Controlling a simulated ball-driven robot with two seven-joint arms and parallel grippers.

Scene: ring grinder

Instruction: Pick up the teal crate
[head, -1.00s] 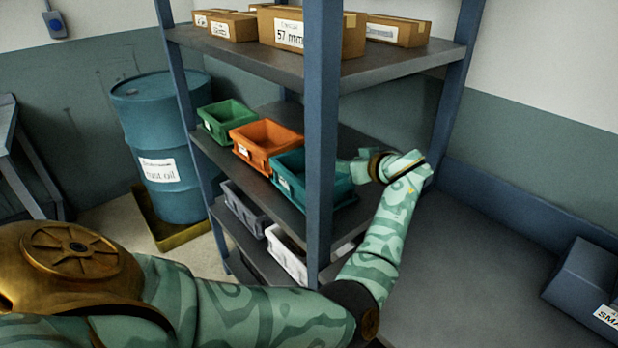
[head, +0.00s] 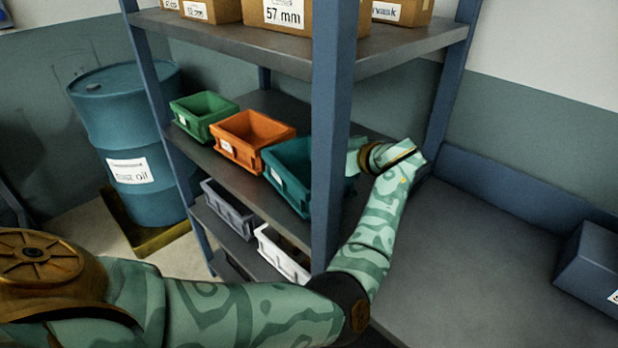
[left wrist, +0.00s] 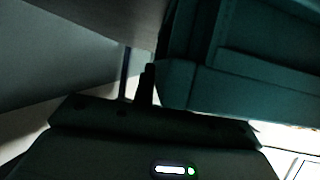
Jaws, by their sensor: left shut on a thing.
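The teal crate (head: 287,180) is on the middle shelf, at the right end of a row of crates in the head view. A blue rack post hides part of it. My left gripper (head: 355,158) is at the crate's right side, its fingertips partly hidden by the post. In the left wrist view the teal crate (left wrist: 225,85) fills the upper right, right against the gripper (left wrist: 150,88), which is shut on it. I cannot tell whether the crate is clear of the shelf. My right gripper is not in view.
An orange crate (head: 250,140) and a green crate (head: 203,115) stand to the left of the teal one. The rack post (head: 333,120) stands close in front. Cardboard boxes (head: 295,15) are above; grey (head: 230,212) and white (head: 280,255) crates are below. A blue drum (head: 130,140) stands left.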

